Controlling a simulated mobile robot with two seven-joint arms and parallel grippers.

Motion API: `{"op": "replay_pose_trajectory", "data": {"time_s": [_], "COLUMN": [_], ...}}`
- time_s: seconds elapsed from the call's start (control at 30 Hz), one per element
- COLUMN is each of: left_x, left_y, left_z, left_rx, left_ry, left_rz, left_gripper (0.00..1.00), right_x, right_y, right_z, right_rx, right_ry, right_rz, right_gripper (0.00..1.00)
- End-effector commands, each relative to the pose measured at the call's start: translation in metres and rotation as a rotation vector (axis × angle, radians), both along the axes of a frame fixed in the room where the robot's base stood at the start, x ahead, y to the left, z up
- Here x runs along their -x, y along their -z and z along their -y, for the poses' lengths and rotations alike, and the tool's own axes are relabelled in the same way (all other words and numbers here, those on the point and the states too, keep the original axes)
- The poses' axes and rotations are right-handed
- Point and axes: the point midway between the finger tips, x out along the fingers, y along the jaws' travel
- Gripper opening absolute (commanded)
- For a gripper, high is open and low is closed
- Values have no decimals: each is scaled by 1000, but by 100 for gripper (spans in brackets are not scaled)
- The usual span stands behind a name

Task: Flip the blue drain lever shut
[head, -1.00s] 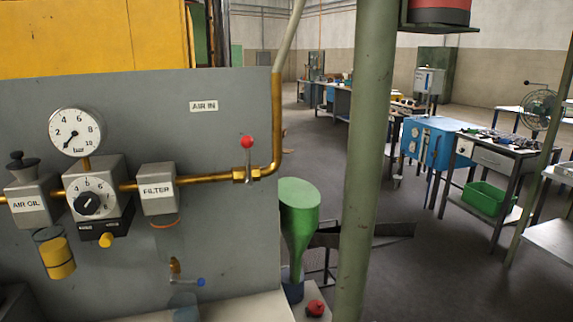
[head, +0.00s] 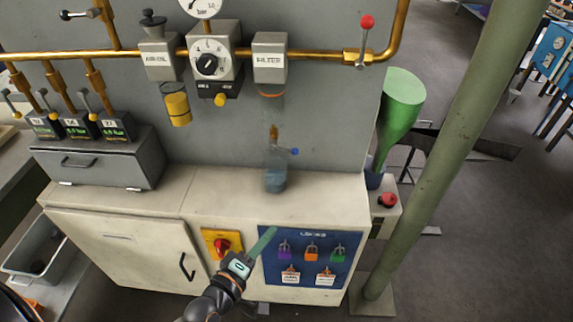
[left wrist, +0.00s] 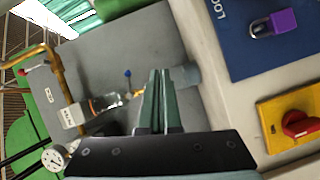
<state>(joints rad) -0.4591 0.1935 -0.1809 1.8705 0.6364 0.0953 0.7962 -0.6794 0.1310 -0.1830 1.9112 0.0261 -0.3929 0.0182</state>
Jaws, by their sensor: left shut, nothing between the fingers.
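The blue drain lever (head: 294,151) sticks out sideways to the right of a small brass drain valve (head: 274,133) under the FILTER unit (head: 270,58). A clear jar (head: 275,178) stands below the valve on the cabinet top. The lever also shows in the left wrist view (left wrist: 127,73), beyond the fingertips and slightly left of them. My left gripper (head: 271,232) has its green fingers together and empty. In the head view it is in front of the cabinet, below the lever and apart from it. My right gripper is in neither current view.
A lockout board (head: 304,262) with padlocks and a red rotary switch (head: 222,245) are on the cabinet front near my left gripper. The brass pipe (head: 330,55) and red-knobbed air lever (head: 367,22) are above. A green funnel (head: 401,100) and a post (head: 455,130) stand right.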

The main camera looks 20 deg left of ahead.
Motion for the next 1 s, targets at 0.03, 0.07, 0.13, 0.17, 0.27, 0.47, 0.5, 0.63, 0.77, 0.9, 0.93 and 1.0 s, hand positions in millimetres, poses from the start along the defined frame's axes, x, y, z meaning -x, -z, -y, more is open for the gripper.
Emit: {"op": "replay_pose_trajectory", "data": {"time_s": [0.03,0.07,0.13,0.17,0.27,0.47,0.5,0.63,0.77,0.9,0.93,1.0], "left_x": [-12,-18,-27,-30,-36,-50,-56,-79,-105,-131,-136,-144], "left_y": [-11,-18,-32,-36,-45,-51,-53,-56,-59,-61,-62,-67], "left_z": [-10,-16,-28,-33,-43,-47,-47,-47,-46,-46,-46,-39], "left_rx": [157,244,419,477,607,654,654,651,650,648,648,652], "left_ry": [-48,-73,-119,-133,-162,-174,-172,-172,-172,-172,-171,-171], "left_rz": [42,64,106,119,152,162,163,164,164,161,162,160], "left_gripper": [0,0,0,0,0,0,0,0,0,0,0,0], "right_x": [0,0,0,0,0,0,0,-1,-1,-1,-1,-1], "right_y": [6,7,9,10,11,7,6,3,1,0,0,-5], "right_z": [0,0,0,0,-1,-1,-1,-1,-1,-1,-1,-1], "right_rx": [0,0,-1,-1,-1,-1,-1,-2,-2,-2,-2,-2], "right_ry": [0,0,-1,-1,-1,-1,-1,-1,-1,-1,-1,-1], "right_rz": [0,0,0,0,1,1,1,2,2,3,3,2], "right_gripper": [24,24,24,24,24,24,24,24,24,24,24,24]}}
